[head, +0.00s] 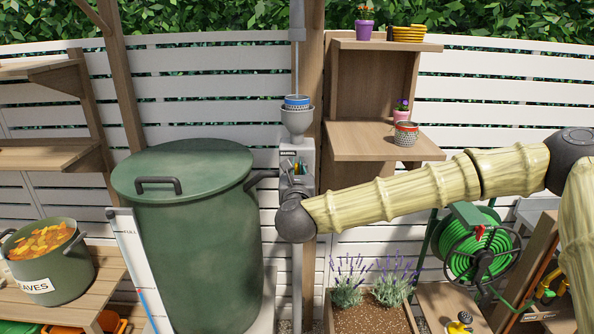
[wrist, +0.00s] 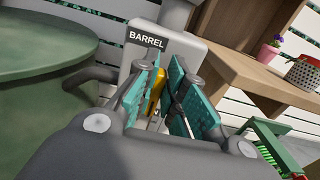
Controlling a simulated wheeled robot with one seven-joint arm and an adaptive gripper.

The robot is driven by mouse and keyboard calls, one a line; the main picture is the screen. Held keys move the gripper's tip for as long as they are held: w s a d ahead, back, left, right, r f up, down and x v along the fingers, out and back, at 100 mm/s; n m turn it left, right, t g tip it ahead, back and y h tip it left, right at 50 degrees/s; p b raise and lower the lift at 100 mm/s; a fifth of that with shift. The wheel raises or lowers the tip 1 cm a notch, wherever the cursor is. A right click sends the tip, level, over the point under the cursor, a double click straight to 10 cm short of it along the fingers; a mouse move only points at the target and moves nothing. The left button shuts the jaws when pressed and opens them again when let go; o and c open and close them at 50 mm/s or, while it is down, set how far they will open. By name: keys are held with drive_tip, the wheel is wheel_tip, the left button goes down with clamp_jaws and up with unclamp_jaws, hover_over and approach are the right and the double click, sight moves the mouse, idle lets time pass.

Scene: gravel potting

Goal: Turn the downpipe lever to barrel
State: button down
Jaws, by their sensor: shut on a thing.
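The grey diverter box (head: 306,150) is on the downpipe (head: 297,270), beside the green barrel (head: 205,235). In the wrist view the box (wrist: 188,50) carries a BARREL label (wrist: 147,40) at its upper left. My gripper (wrist: 168,85) is in front of the box, with its teal finger pads on either side of the yellow lever (wrist: 154,92). It is shut on the lever. The fingers hide much of the lever, so I cannot tell its exact setting. In the head view my gripper (head: 298,168) is small and mostly covers the lever.
Wooden shelves (head: 385,140) with pots stand close on the right. A green hose reel (head: 478,245) and a lavender planter (head: 370,318) are lower right. A leaves pot (head: 45,275) is far left.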

drive_tip(key=n+b, duration=0.3)
drive_tip(key=n, duration=0.3)
drive_tip(key=a+f+n+b, duration=0.1)
drive_tip(key=n+b, duration=0.2)
drive_tip(key=n, duration=0.2)
drive_tip(key=a+f+n+b, duration=0.1)
drive_tip(key=n+b, duration=0.2)
drive_tip(key=n, duration=0.3)
drive_tip(key=shift+a+f+n+b, duration=0.1)
drive_tip(key=shift+a+n+b, duration=0.05)
drive_tip(key=shift+n+b, duration=0.2)
idle(0.5)
drive_tip(key=c, duration=1.5)
unclamp_jaws()
drive_tip(key=shift+s, duration=0.1)
drive_tip(key=s, duration=1.2)
